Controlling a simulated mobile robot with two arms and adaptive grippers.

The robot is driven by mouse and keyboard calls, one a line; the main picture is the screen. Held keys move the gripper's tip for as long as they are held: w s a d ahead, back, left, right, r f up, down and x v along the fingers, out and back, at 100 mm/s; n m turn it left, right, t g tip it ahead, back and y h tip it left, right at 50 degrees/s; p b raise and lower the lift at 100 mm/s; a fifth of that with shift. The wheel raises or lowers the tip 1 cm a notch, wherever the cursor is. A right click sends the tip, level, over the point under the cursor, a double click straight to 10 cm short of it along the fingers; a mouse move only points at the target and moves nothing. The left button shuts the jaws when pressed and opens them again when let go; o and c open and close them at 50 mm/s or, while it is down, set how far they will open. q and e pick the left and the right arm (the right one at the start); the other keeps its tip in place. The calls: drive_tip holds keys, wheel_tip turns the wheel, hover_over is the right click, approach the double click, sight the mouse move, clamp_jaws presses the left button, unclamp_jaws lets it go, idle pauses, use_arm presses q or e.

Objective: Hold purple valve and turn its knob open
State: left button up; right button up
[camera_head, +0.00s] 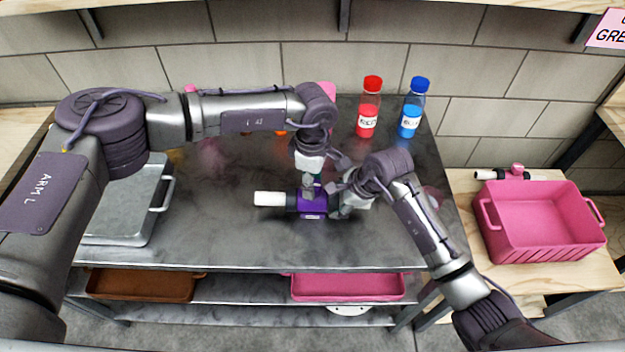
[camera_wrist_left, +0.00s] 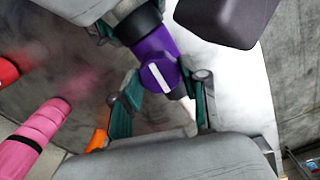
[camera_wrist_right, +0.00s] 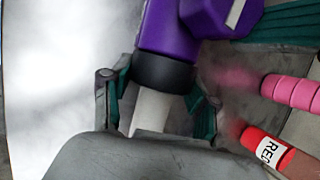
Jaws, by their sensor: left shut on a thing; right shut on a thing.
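The purple valve (camera_head: 312,204) lies level just above or on the dark metal table, its white pipe end (camera_head: 269,198) pointing left. My left gripper (camera_head: 315,178) comes down from above, its fingers closed about the knob. The left wrist view shows the purple knob (camera_wrist_left: 160,74) with a white stripe between the teal fingers. My right gripper (camera_head: 342,195) is shut on the valve's right pipe end. The right wrist view shows that white pipe (camera_wrist_right: 151,112) between its fingers, next to a black collar (camera_wrist_right: 163,72). The fingertip contacts are partly hidden.
A red bottle (camera_head: 369,112) and a blue bottle (camera_head: 410,112) stand at the table's back. A metal tray (camera_head: 135,190) is at left. A pink bin (camera_head: 540,222) and a pink valve (camera_head: 515,171) sit on the right side table. The table front is clear.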

use_arm(q)
drive_tip(key=shift+n, duration=0.6)
drive_tip(key=o, duration=1.2)
drive_tip(key=shift+c, duration=0.2)
wheel_tip(320, 180, up, 12)
use_arm(e)
drive_tip(key=o, duration=1.5)
